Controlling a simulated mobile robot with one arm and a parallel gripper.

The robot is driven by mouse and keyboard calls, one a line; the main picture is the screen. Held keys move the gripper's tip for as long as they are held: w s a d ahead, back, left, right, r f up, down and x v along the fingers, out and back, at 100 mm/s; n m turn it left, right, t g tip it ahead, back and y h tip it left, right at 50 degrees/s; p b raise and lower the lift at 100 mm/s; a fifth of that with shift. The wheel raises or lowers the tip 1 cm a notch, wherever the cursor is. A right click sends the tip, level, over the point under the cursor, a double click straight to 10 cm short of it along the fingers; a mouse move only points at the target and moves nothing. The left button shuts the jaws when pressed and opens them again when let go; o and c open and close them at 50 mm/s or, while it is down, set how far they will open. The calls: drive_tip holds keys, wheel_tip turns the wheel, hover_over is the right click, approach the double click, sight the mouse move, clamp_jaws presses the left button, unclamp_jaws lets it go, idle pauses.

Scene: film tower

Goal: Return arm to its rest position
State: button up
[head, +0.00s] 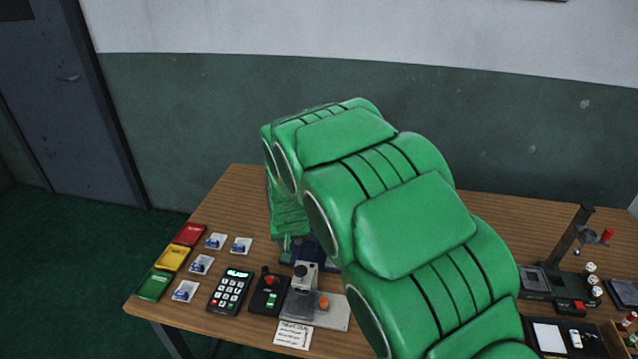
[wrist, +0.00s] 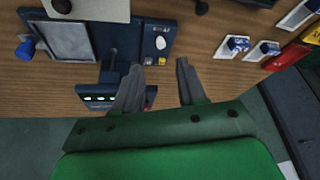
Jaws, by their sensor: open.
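My green arm (head: 390,215) reaches from the lower right over the wooden table and bends down at its far end. My gripper (wrist: 160,68) is open and empty, its two grey fingers apart above the table in the wrist view. Below it and to the left is a dark blue device (wrist: 120,45) with a grey panel and a small white oval. In the head view the fingers are mostly hidden behind my arm, and only part of the green wrist shows.
Red, yellow and green trays (head: 173,258) and several small packets (head: 201,264) lie at the table's left. A keypad (head: 230,291), a switch box (head: 269,293) and a grey press-like device (head: 305,280) stand in front. A stand (head: 572,235) is at right.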

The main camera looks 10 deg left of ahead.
drive_tip(key=shift+d, duration=0.1)
drive_tip(key=s+d+r+m+g+h, duration=0.1)
drive_tip(key=s+d+r, duration=0.35)
drive_tip(key=d, duration=0.35)
drive_tip(key=s+d+r+m+g, duration=0.1)
drive_tip(key=s+d+r, duration=0.2)
drive_tip(key=d+r, duration=0.3)
drive_tip(key=s+d+r+h, duration=0.1)
drive_tip(key=s+d+r, duration=0.25)
drive_tip(key=d, duration=0.55)
drive_tip(key=s+d+r+g, duration=0.1)
drive_tip(key=s+d, duration=0.3)
drive_tip(key=s, duration=0.5)
drive_tip(key=s+d+r+m+g, duration=0.1)
drive_tip(key=s+d+r, duration=0.2)
drive_tip(key=s, duration=0.6)
drive_tip(key=s+d+r+m+g, duration=0.1)
drive_tip(key=s+d+r+g, duration=0.1)
drive_tip(key=s+d, duration=0.4)
drive_tip(key=s, duration=0.3)
drive_tip(key=shift+s+d, duration=0.35)
drive_tip(key=shift+d, duration=0.05)
